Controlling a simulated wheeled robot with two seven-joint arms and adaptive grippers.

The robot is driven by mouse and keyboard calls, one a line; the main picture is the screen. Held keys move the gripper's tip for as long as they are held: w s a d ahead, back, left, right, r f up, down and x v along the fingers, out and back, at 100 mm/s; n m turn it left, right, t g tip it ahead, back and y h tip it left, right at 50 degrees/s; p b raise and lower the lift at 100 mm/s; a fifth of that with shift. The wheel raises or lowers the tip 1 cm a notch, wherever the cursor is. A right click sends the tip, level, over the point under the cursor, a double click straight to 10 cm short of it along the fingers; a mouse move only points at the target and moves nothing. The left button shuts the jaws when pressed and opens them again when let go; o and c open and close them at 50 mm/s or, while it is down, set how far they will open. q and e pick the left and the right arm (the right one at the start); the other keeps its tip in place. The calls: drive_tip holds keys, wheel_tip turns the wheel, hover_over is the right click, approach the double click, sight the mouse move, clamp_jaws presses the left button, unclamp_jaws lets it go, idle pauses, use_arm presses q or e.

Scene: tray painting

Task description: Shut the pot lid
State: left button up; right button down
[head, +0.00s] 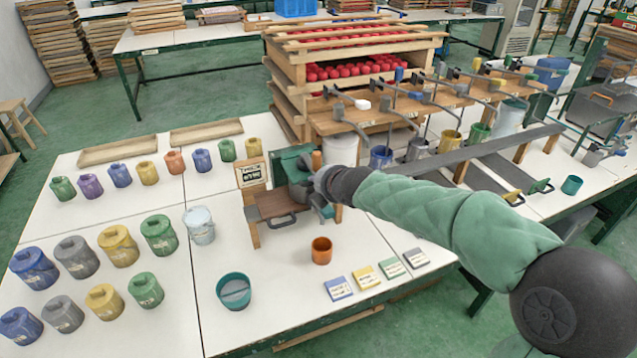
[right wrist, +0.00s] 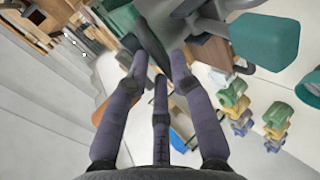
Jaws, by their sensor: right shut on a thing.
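My right gripper (head: 322,186) reaches in from the right to a small wooden stand (head: 255,232) with a sign, near the middle of the white table. In the right wrist view its fingers (right wrist: 160,65) close on a dark grey bar (right wrist: 150,43); I cannot tell whether this belongs to a pot lid. A green panel (head: 286,160) stands behind the gripper, and a grey plate with a handle (head: 282,222) lies in front of the stand. A pale blue lidded pot (head: 200,228) stands to the left. My left gripper is not in view.
Several coloured lidded pots, such as a yellow one (head: 118,247), fill the left of the table. A teal cup (head: 234,292), an orange cup (head: 321,251) and several labelled cards (head: 367,277) lie in front. Red items sit in a wooden rack (head: 292,100) behind.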

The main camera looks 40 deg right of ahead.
drive_tip(key=shift+s+a+f+g, duration=0.15)
drive_tip(key=shift+s+f+g, duration=0.05)
drive_tip(key=shift+f, duration=0.55)
drive_tip(key=shift+s+a+f+g, duration=0.1)
drive_tip(key=shift+s+f+g, duration=0.1)
drive_tip(key=shift+f, duration=0.5)
drive_tip(key=c, duration=1.2)
unclamp_jaws()
drive_tip(key=shift+o, duration=0.4)
drive_tip(key=shift+s+d, duration=0.1)
drive_tip(key=shift+w, duration=0.25)
drive_tip(key=shift+s+r, duration=0.15)
drive_tip(key=shift+r, duration=0.1)
drive_tip(key=v, duration=0.8)
drive_tip(key=shift+d+r, duration=0.25)
drive_tip(key=shift+r, duration=0.25)
